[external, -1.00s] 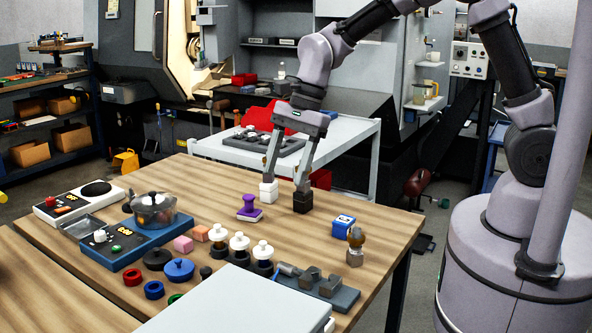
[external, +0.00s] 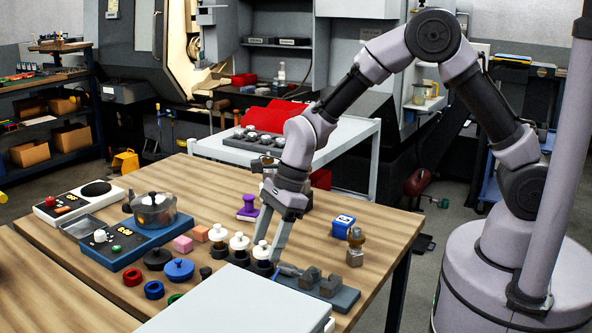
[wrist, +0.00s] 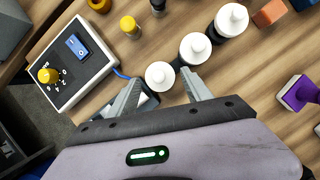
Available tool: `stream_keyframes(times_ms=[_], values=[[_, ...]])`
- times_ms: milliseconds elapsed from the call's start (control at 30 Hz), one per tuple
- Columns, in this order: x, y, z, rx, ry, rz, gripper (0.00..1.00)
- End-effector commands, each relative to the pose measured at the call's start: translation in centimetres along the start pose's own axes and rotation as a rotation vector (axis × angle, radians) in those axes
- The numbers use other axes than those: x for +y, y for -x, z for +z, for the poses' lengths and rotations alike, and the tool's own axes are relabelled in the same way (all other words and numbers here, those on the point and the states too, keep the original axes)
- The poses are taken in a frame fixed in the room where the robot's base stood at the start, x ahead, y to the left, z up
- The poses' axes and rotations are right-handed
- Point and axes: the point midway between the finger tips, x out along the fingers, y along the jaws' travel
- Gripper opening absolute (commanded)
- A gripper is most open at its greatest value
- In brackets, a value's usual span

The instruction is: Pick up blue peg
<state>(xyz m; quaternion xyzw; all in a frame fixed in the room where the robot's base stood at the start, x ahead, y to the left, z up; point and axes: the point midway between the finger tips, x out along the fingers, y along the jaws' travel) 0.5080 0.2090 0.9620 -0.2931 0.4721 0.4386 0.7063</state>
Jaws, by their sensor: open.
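A small blue-grey peg-like piece (external: 289,269) lies at the left end of the dark fixture plate (external: 345,297) in the external view; I take it for the blue peg, but it is small and partly hard to make out. My gripper (external: 268,253) points down, open, with its fingertips just left of this piece and around the nearest white-topped black piece (external: 262,252). In the wrist view, my gripper (wrist: 160,82) is open with a white top (wrist: 160,75) between or beyond its fingers. A dark bluish shape shows low between the fingers, partly hidden by my gripper.
Two more white-topped pieces (external: 239,242) stand in line close by. A purple piece (external: 248,208), a blue box (external: 343,226) and a brass-topped piece (external: 355,246) stand around. A switch box (wrist: 70,62) with a blue cable is left in the wrist view.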

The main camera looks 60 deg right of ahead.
Motion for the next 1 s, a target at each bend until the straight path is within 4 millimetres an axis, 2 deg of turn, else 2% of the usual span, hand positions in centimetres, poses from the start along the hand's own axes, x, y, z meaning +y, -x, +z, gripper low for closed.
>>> stream_keyframes(times_ms=[33,67,267,500,567,900,1000], values=[[0.0,-1.3,-0.2,0.001,0.000,0.001,0.58],[0.0,-1.6,-0.1,0.000,0.000,0.001,0.58],[-0.1,-1.4,0.0,-0.001,0.000,-0.001,0.56],[0.0,-1.4,0.0,-0.001,0.000,0.000,0.09],[0.0,-1.4,0.0,0.000,0.000,0.000,0.00],[-0.1,-1.3,0.1,-0.001,0.000,-0.001,0.00],[-0.1,0.1,0.7,-0.002,0.001,-0.002,0.00]])
